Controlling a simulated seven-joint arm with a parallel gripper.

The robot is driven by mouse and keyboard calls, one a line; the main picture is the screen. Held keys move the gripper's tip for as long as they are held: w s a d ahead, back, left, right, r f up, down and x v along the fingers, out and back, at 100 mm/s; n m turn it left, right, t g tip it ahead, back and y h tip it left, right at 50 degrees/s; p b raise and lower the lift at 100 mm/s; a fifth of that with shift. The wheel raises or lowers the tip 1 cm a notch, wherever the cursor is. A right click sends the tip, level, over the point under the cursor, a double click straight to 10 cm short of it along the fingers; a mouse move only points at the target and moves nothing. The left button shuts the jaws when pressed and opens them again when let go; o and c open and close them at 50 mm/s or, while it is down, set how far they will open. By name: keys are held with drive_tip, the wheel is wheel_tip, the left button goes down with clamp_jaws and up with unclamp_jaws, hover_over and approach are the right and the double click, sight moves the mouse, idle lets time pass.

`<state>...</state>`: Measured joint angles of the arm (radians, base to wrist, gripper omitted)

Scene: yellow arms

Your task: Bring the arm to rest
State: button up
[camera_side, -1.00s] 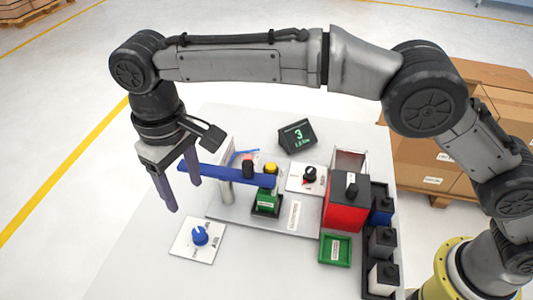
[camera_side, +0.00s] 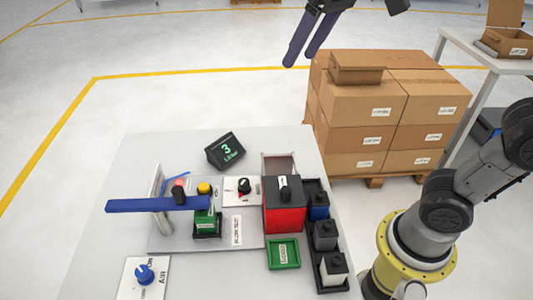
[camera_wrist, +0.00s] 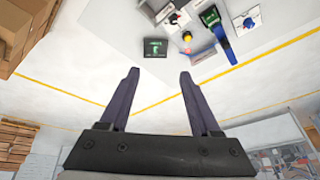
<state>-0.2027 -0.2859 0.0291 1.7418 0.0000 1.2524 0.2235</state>
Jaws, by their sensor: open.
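My gripper (camera_side: 298,58) is at the top of the side view, high above the table's far side and in front of the stacked boxes. Its two dark fingers are apart with nothing between them. In the wrist view my gripper (camera_wrist: 158,78) also shows open and empty, with the table tilted at the top of the picture. Most of my arm is out of the side view above; its yellow base and lower links show at the right.
Stacked cartons (camera_side: 375,110) stand behind on a pallet.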

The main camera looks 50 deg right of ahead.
drive_tip(key=s+d+f, duration=0.3)
drive_tip(key=s+f, duration=0.3)
drive_tip(key=f, duration=0.1)
drive_tip(key=s+d+f+t+h, duration=0.1)
drive_tip(key=s+d+f, duration=0.2)
drive_tip(key=s+f, duration=0.4)
drive_tip(key=shift+f, duration=0.15)
drive_tip(key=shift+s, duration=0.1)
